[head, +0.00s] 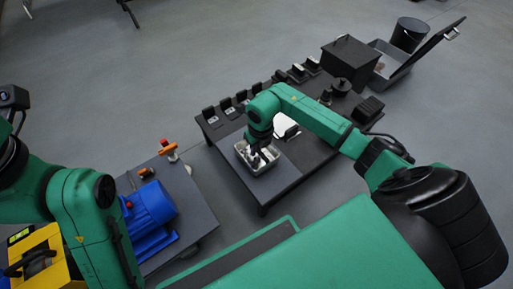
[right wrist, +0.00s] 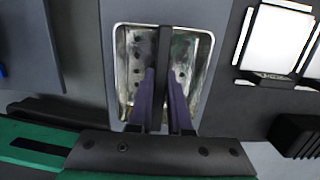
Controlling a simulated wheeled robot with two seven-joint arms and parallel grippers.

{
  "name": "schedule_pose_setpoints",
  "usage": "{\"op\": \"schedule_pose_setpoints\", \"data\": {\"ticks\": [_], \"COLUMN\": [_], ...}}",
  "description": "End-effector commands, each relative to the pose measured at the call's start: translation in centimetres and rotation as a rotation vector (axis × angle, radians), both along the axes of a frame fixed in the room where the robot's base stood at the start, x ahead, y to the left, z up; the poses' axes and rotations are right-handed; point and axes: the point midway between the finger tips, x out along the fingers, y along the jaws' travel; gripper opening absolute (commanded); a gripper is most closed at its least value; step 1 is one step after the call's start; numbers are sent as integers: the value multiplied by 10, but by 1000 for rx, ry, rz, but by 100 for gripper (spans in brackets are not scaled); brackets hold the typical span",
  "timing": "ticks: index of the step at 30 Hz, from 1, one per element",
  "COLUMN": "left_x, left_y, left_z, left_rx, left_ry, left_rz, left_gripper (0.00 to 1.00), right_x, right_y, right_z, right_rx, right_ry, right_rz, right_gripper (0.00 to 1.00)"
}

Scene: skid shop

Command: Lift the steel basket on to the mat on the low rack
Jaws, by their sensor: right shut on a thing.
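The steel basket (head: 244,150) is a small, shiny, open tray with perforated walls, over the near left part of the low dark rack (head: 318,160). It also shows in the right wrist view (right wrist: 124,75), with a dark bar across its middle. My right gripper (head: 257,150) reaches down into it and is shut on that bar. The grey mat (head: 279,183) shows beside and under the basket; in the right wrist view the mat (right wrist: 218,18) borders it. I cannot tell whether the basket touches the mat. My left gripper is not in view.
Black holders (head: 226,107) line the rack's far left edge. A black box (head: 350,62) and an open grey case (head: 392,70) stand at the back right. A blue motor (head: 150,213) sits on a separate grey table (head: 201,209) at left.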

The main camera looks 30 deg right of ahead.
Motion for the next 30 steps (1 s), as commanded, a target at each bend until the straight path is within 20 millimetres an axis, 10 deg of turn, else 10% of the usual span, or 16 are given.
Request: {"op": "schedule_pose_setpoints", "data": {"ticks": [14,17,24,27,30], "left_x": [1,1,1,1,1], "left_y": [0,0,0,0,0], "left_z": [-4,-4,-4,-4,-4], "left_rx": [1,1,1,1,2], "left_ry": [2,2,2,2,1], "left_rz": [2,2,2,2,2], "left_gripper": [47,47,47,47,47], "right_x": [0,0,0,0,0], "right_y": [0,0,0,0,0], "right_z": [-6,-6,-6,-7,-7], "right_rx": [0,0,0,0,0], "right_ry": [0,0,0,1,1], "right_rz": [-1,0,0,0,0], "right_gripper": [0,48,52,82,82]}}
